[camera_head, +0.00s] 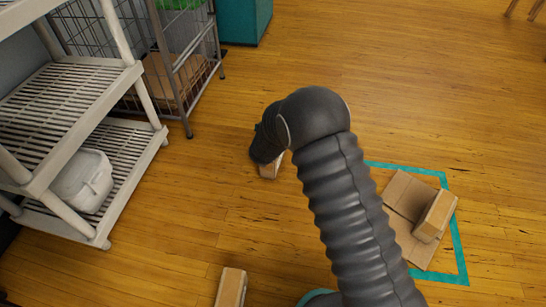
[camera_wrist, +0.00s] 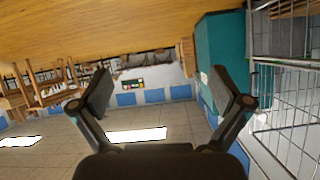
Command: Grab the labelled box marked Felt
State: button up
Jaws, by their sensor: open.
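Three small cardboard boxes show in the head view, and I cannot read a label on any of them, so I cannot tell which is Felt. One box (camera_head: 270,170) stands on the floor, partly hidden behind the end of my arm. A second box (camera_head: 231,288) is at the bottom edge, cut off by the frame. A third box (camera_head: 436,216) rests on a flat cardboard sheet (camera_head: 402,197) at the right. My gripper (camera_wrist: 162,82) is open and empty in the wrist view, which shows no box between its fingers. In the head view my arm hides the fingers.
Teal tape (camera_head: 458,245) marks the floor around the sheet. A white slatted shelf (camera_head: 75,100) with a white bin (camera_head: 85,182) stands at the left. Behind are a wire cart (camera_head: 185,80) and a teal cabinet (camera_head: 245,20). Open wooden floor lies between shelf and arm.

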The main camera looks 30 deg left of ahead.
jog(key=s+a+f+t+h, duration=0.1)
jog(key=s+f, duration=0.2)
jog(key=f, duration=0.3)
jog(key=s+a+f, duration=0.2)
jog(key=f, duration=0.4)
jog(key=shift+t, duration=0.3)
jog(key=x, duration=0.2)
jog(key=b+x, duration=0.1)
jog(key=x, duration=0.2)
jog(key=b+x, duration=0.1)
jog(key=x, duration=0.2)
jog(key=shift+s+d+f, duration=0.15)
jog(key=shift+d+f, duration=0.1)
jog(key=shift+f, duration=0.1)
jog(key=shift+d+b+x, duration=0.1)
jog(key=shift+b+x, duration=0.2)
jog(key=shift+x, duration=1.1)
jog(key=shift+d+b+x, duration=0.15)
jog(key=shift+b+x, duration=0.15)
jog(key=shift+x, duration=1.05)
jog(key=shift+r, duration=0.1)
jog(key=c, duration=1.9)
